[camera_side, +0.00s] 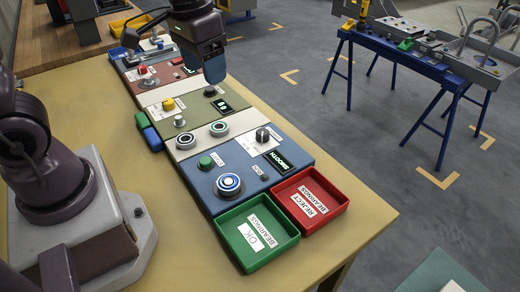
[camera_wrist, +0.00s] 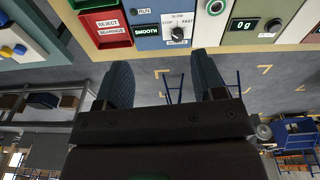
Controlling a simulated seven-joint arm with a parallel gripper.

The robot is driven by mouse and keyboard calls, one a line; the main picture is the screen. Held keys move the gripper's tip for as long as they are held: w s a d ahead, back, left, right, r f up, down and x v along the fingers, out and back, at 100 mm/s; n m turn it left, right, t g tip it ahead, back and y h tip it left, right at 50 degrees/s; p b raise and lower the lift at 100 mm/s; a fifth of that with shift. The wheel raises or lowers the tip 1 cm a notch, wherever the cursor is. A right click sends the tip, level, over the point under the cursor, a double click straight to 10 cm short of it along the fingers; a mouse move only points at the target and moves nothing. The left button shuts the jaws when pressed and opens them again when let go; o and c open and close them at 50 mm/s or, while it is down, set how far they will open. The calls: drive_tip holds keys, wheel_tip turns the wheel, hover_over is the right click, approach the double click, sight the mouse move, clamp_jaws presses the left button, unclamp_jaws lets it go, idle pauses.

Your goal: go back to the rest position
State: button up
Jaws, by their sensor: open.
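My gripper (camera_side: 214,68) is raised above the far part of the chassis row (camera_side: 190,130), on its right side. In the wrist view my gripper (camera_wrist: 165,85) shows two dark, ridged fingers standing apart, with nothing between them. Beyond the fingertips lie the panel's edge and the floor. The near blue panel (camera_side: 262,200) has a round blue-and-white bearing station, a green button and a display reading SMOOTH (camera_wrist: 146,31). A dark knob marked SLOW and FAST (camera_wrist: 272,25) shows in the wrist view.
The green OK BEARINGS tray (camera_side: 240,250) and the red REJECT BEARINGS tray (camera_side: 335,215) stand at the table's near end; both look empty. The yellow table top (camera_side: 340,170) is bare to the right. A blue trestle bench (camera_side: 425,62) stands apart on the floor.

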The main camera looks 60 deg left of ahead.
drive_tip(key=s+d+r+m+t, duration=0.1)
drive_tip(key=s+r+t, duration=0.3)
drive_tip(key=s, duration=0.6)
wheel_tip(320, 180, up, 3)
drive_tip(key=shift+d+f, duration=0.15)
drive_tip(key=shift+d, duration=0.2)
